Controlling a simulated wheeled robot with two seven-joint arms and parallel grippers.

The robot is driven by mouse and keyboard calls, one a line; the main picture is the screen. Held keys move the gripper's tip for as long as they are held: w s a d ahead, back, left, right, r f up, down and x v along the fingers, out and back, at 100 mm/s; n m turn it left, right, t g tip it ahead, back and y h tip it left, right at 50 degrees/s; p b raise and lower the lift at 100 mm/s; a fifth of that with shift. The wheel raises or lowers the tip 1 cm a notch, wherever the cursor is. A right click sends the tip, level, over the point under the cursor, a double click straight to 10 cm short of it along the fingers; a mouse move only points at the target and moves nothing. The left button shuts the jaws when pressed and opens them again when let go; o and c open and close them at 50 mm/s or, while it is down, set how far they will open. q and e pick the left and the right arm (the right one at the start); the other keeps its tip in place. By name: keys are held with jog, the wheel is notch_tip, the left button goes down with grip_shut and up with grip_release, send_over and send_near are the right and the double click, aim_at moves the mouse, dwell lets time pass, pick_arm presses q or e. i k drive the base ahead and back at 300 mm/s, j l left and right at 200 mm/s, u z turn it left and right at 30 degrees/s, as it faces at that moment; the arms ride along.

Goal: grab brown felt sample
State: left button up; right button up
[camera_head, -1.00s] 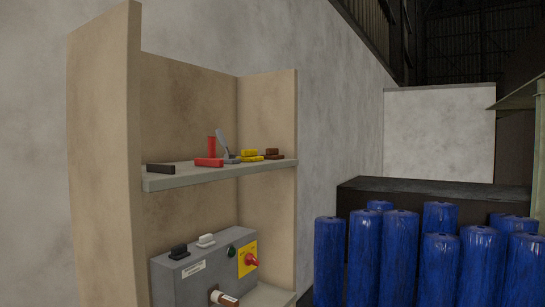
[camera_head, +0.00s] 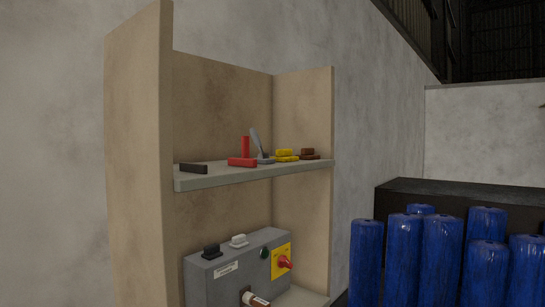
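Two brown felt samples (camera_head: 308,153) lie stacked at the right end of the shelf (camera_head: 215,182), near the cabinet's right wall. Yellow pieces (camera_head: 286,154) lie stacked just left of them. Red pieces (camera_head: 242,162) are further left, one lying flat and one upright. A grey piece (camera_head: 265,160) with a tilted grey part stands between the red and yellow ones. A black piece (camera_head: 194,168) lies at the shelf's left end. Neither of my grippers shows in the head view.
The shelf is in a tan open cabinet (camera_head: 138,150) with side walls. Below it stands a grey control box (camera_head: 225,270) with a red knob (camera_head: 285,262) on a yellow plate. Several blue cylinders (camera_head: 440,260) stand at the right, before a dark block (camera_head: 450,193).

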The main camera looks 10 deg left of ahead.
aim_at(308, 154)
jog(key=i+l+u, duration=0.25)
jog(key=l+u, duration=0.2)
jog(key=l, duration=0.2)
jog(key=i+l+u, duration=0.4)
jog(key=l, duration=0.6)
jog(key=i+l+u, duration=0.1)
jog(key=l, duration=0.65)
jog(key=l+u, duration=0.15)
jog(key=l, duration=0.6)
jog(key=i+l, duration=0.1)
jog(key=l, duration=0.6)
jog(key=i+l, duration=0.1)
jog(key=l, duration=0.6)
jog(key=i+l, duration=0.1)
jog(key=l, duration=0.6)
